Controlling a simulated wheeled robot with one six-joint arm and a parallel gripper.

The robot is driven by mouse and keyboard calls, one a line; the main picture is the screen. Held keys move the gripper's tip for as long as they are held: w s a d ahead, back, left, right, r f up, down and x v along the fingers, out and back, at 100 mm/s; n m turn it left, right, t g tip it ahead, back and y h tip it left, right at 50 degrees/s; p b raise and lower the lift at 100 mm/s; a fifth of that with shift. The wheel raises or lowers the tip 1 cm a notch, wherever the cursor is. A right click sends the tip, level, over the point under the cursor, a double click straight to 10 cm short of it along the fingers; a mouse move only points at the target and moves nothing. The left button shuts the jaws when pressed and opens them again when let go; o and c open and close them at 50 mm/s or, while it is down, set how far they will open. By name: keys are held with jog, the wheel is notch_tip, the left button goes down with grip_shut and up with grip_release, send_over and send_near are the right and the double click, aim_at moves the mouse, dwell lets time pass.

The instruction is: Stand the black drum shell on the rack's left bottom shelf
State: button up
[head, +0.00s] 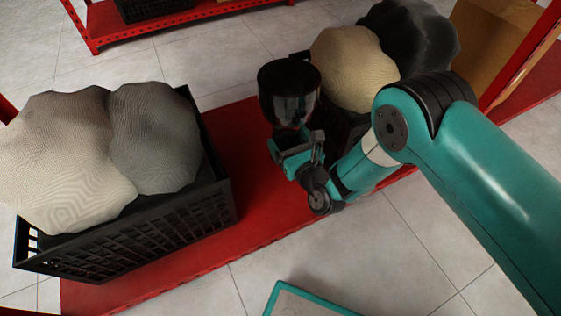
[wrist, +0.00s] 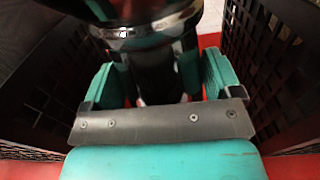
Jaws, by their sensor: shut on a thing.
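The black drum shell (head: 288,92) is glossy and goblet-shaped, with its wide bowl on top, and looks about upright. My gripper (head: 297,145) is shut on its narrow lower part. In the wrist view the shell (wrist: 150,45) stands between the two teal fingers of my gripper (wrist: 158,85), its bowl cut off by the top edge. The rack's red bottom shelf (head: 245,150) lies below and around it. The shell is over the gap between two crates. Its foot is hidden behind my gripper in the head view, so I cannot tell whether it touches the shelf.
A black crate (head: 150,237) with pale and grey lumpy sacks stands on the shelf at left. Another sack (head: 350,68) and a dark sack (head: 412,38) sit close at right, beside a cardboard box (head: 490,45). Bare red shelf shows between the left crate and the shell.

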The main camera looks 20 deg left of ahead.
jog(key=shift+f+b, duration=9.1)
jog(key=shift+f, duration=0.45)
